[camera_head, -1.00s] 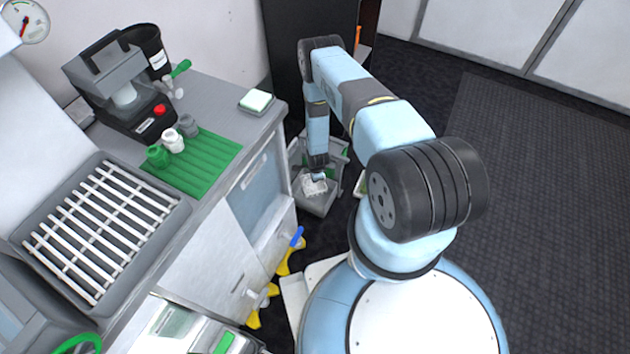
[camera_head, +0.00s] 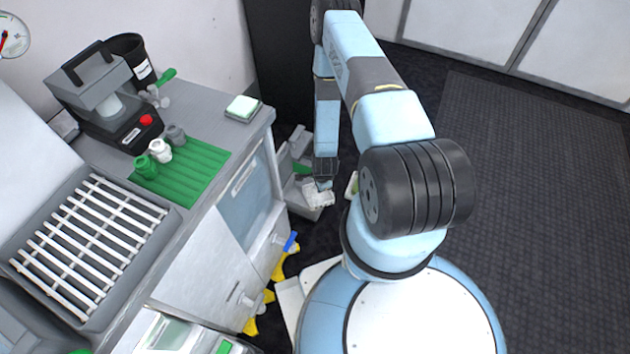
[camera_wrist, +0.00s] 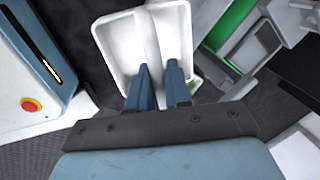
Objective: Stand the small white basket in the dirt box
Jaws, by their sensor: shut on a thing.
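The small white basket (camera_head: 318,195) is in my gripper (camera_head: 324,184), low beside the cabinet. In the wrist view the basket (camera_wrist: 118,45) shows as a white tray with a raised ridge across its middle. My gripper's two blue fingers (camera_wrist: 160,72) are shut on it at that ridge. A grey open box (camera_head: 299,192) stands on the floor, partly hidden by my arm and the basket; I cannot tell for sure that it is the dirt box. The basket overlaps its near right part in the head view; whether they touch is unclear.
The cabinet with a grey counter (camera_head: 235,143) stands left of the box. A yellow thing with a blue handle (camera_head: 290,243) is at the cabinet's foot. The dark floor (camera_head: 530,200) at right is clear.

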